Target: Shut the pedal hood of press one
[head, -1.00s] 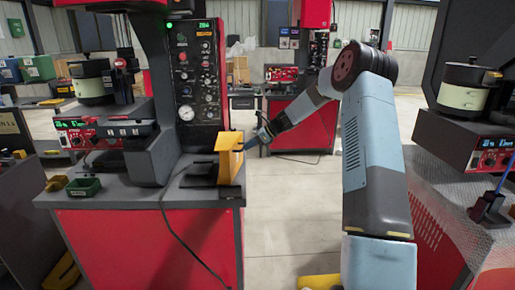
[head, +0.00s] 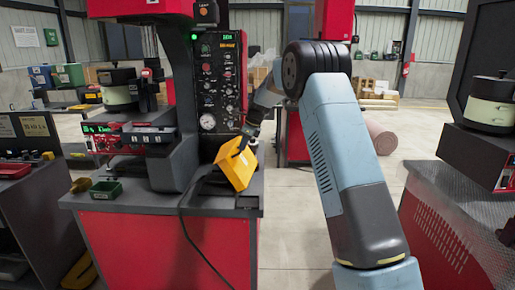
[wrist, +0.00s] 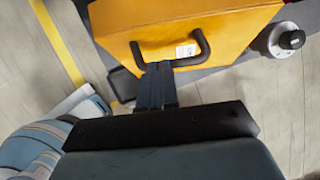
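The yellow pedal hood (head: 238,167) is at the right edge of the red press's grey worktop (head: 110,204), tilted over, and a dark cable runs down from near it. In the wrist view the hood (wrist: 185,33) fills the top middle, with a black bar handle (wrist: 203,47) and a small white label on its face. My gripper (wrist: 156,72) has its fingers close together at the handle and appears shut on it. In the head view my gripper (head: 243,143) is small and dark at the hood's upper edge. The pedal under the hood cannot be made out.
The press's black control panel (head: 217,85) with gauge and knobs stands just behind the hood. A green tray (head: 105,190) lies on the worktop's left. A second bench (head: 470,200) stands at right. Open floor lies between them. A grey cylinder (wrist: 284,40) is beside the hood.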

